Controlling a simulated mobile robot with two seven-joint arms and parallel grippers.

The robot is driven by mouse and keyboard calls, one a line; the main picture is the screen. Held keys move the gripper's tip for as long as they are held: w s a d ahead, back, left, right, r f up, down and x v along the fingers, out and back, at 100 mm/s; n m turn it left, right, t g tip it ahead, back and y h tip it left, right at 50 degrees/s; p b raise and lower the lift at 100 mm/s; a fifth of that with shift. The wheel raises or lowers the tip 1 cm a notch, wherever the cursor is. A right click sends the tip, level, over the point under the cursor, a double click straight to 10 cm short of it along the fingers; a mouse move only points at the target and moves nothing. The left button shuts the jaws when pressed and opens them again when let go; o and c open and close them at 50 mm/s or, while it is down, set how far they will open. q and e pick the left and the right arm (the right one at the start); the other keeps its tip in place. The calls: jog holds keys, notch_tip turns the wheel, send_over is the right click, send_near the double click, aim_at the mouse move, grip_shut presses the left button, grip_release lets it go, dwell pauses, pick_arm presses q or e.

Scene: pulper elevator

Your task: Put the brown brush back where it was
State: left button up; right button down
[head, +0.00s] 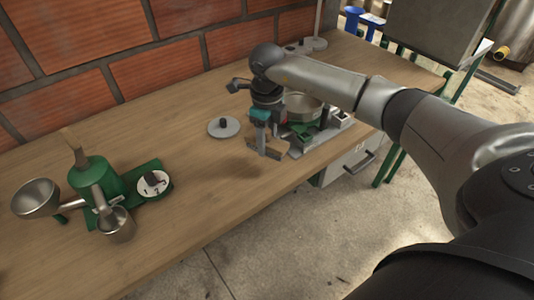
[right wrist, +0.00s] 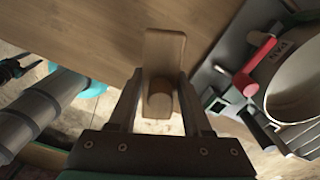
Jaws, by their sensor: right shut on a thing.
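My right gripper (head: 264,143) is shut on the brown brush (head: 273,151) and holds it above the table, near the front edge. In the right wrist view the brush (right wrist: 163,50) sits between the two fingers (right wrist: 160,108). Its wide flat end points away from the gripper and a rounded stub faces the camera. The fingers hide part of its sides. A soft shadow lies on the wood to the left of it in the head view. My left gripper does not show clearly in either view.
A scale-like device with a round pan (head: 303,107) stands just right of the gripper. A grey disc with a black knob (head: 223,127) lies behind left. A green hand-cranked machine (head: 95,180) stands at the left. The table (head: 200,200) between is clear.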

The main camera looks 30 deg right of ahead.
aim_at(267, 153)
notch_tip(267, 153, down, 4)
jog(key=shift+f+b, duration=0.15)
jog(key=shift+b, duration=0.3)
jog(key=shift+f, duration=0.1)
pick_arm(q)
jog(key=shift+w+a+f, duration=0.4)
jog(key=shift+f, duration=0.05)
pick_arm(e)
jog(key=c, duration=0.8)
grip_release()
jog(key=shift+f, duration=0.15)
jog(key=o, duration=0.5)
jog(key=shift+c, duration=0.2)
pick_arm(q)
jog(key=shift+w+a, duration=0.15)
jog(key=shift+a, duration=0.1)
